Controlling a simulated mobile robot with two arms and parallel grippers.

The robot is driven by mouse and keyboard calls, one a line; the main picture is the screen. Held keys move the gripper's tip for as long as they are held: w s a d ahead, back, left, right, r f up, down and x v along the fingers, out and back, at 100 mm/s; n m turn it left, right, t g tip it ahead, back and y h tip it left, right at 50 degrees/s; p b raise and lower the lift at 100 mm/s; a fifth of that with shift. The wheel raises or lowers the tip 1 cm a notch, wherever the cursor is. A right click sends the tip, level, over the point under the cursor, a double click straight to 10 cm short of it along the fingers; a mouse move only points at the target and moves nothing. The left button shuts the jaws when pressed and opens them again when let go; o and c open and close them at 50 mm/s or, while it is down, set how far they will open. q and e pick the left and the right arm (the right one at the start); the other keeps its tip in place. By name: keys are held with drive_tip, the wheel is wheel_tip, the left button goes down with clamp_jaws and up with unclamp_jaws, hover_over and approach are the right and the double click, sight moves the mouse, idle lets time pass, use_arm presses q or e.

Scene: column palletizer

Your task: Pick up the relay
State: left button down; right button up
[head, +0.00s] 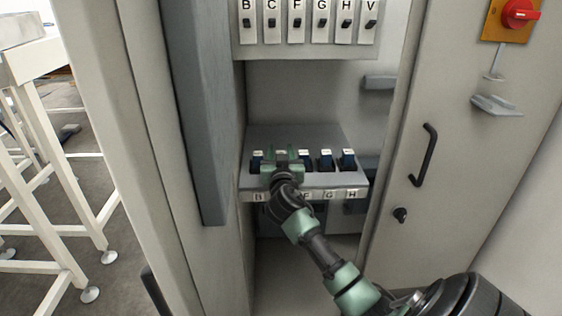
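A row of small dark blue relays with pale tops stands on a grey shelf (329,181) inside the open cabinet. One relay (257,161) is at the left end, others (306,158), (326,160) and (348,159) are to the right. My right gripper (282,163) is at the row, between the left-end relay and the relay above label F. A pale top shows between its fingers, but the hand hides most of that spot. I cannot tell if the fingers touch or grip it. My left gripper is out of view.
Labelled switches (300,25) line the panel above the shelf. The cabinet's side wall (197,110) is close on the left. The open door (460,150) with a black handle (424,155) and red rotary switch (519,13) is on the right. A white frame (60,150) stands far left.

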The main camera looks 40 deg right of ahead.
clamp_jaws()
drive_tip(key=shift+r, duration=0.15)
